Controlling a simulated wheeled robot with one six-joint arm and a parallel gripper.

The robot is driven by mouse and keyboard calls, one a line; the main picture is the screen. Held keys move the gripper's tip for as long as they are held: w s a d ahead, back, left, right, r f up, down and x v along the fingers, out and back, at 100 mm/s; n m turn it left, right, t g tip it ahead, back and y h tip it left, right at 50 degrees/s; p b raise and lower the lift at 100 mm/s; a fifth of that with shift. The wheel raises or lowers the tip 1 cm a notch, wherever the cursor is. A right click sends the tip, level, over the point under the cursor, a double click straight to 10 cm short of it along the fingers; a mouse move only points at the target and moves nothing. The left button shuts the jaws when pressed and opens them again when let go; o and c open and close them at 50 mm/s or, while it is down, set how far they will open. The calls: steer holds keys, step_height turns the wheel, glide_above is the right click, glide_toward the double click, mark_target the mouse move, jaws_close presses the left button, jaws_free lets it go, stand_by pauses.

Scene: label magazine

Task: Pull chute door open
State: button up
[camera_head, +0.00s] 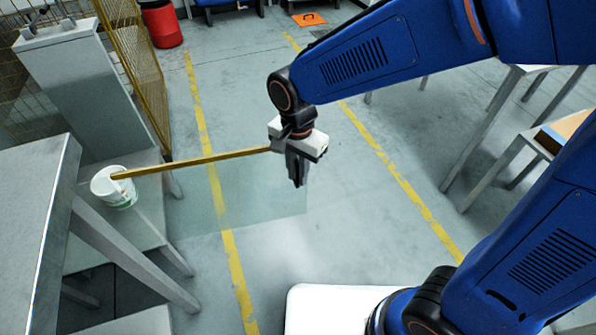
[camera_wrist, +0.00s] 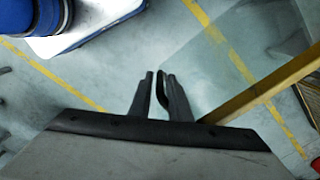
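A clear door panel (camera_head: 262,198) with a brownish-yellow bar (camera_head: 200,160) along its top edge juts over the floor from the low table at left. I take it to be the chute door. My gripper (camera_head: 297,182) points down at the bar's right end, close to the panel's free edge. In the wrist view the bar (camera_wrist: 265,88) runs beside my gripper (camera_wrist: 160,78) and passes out of sight behind its housing. The two dark fingers stand a narrow gap apart, with nothing visible between them. I cannot tell whether they touch the panel.
A white cup (camera_head: 114,188) stands at the bar's left end. A grey table (camera_head: 30,200) is at the left, with a yellow mesh fence (camera_head: 135,60) behind. A red bin (camera_head: 162,24) is at the back. Tables (camera_head: 500,110) stand at right. The floor between the yellow lines is clear.

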step_height(320, 180, up, 17)
steer(key=shift+r, duration=0.2)
stand_by(0.7)
